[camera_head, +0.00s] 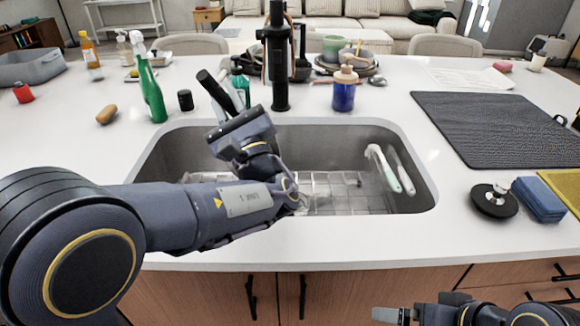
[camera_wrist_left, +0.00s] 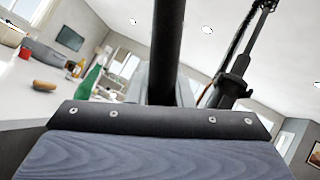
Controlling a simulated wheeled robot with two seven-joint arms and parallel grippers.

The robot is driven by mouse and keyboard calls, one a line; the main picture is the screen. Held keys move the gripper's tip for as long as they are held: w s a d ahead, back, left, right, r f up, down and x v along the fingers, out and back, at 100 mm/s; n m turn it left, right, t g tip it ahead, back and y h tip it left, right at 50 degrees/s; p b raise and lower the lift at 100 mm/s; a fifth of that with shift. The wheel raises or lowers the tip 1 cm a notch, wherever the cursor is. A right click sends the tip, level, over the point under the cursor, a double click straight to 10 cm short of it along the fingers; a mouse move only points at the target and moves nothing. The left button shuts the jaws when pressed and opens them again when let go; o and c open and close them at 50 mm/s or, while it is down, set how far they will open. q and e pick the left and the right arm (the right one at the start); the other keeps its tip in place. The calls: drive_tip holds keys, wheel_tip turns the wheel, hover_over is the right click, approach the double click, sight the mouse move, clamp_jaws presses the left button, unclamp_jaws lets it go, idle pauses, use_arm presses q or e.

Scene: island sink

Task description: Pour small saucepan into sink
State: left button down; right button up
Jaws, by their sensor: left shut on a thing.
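The sink (camera_head: 335,138) is a grey basin set in the white island, with a wire rack on its floor. My left arm reaches in from the left over the sink. My left gripper (camera_head: 228,102) points up and back above the basin's rear left edge, shut on a black handle (camera_head: 208,84). That handle, seemingly the saucepan's, also runs up between the fingers in the left wrist view (camera_wrist_left: 168,45). I cannot make out the saucepan's bowl or its tilt. My right gripper (camera_head: 410,313) is at the bottom edge, in front of the cabinets; its jaw opening is unclear.
A black faucet (camera_head: 279,70) stands behind the sink, close to the left gripper. A green spray bottle (camera_head: 152,92) and a blue soap bottle (camera_head: 344,92) stand nearby. A white-green brush (camera_head: 385,168) leans in the sink's right side. A dark mat (camera_head: 495,128) lies right.

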use_arm(q)
drive_tip(key=shift+d+r, duration=0.2)
drive_tip(key=shift+d+r+m+t+h+p, duration=0.25)
drive_tip(key=shift+d+m+t+h+p, duration=0.15)
drive_tip(key=shift+d+m, duration=0.2)
drive_tip(key=shift+d+r+m+t+h+p, duration=0.2)
drive_tip(key=shift+d+m+t+h+p, duration=0.1)
drive_tip(key=shift+d+m+t, duration=0.25)
drive_tip(key=shift+d+r+m+t+h+p, duration=0.25)
drive_tip(key=shift+d+m+t+h+p, duration=0.45)
drive_tip(key=shift+d+m, duration=0.55)
drive_tip(key=shift+d+r+m+t+h+p, duration=0.2)
drive_tip(key=shift+d+m+t+h+p, duration=0.15)
drive_tip(key=shift+d+m+h, duration=0.8)
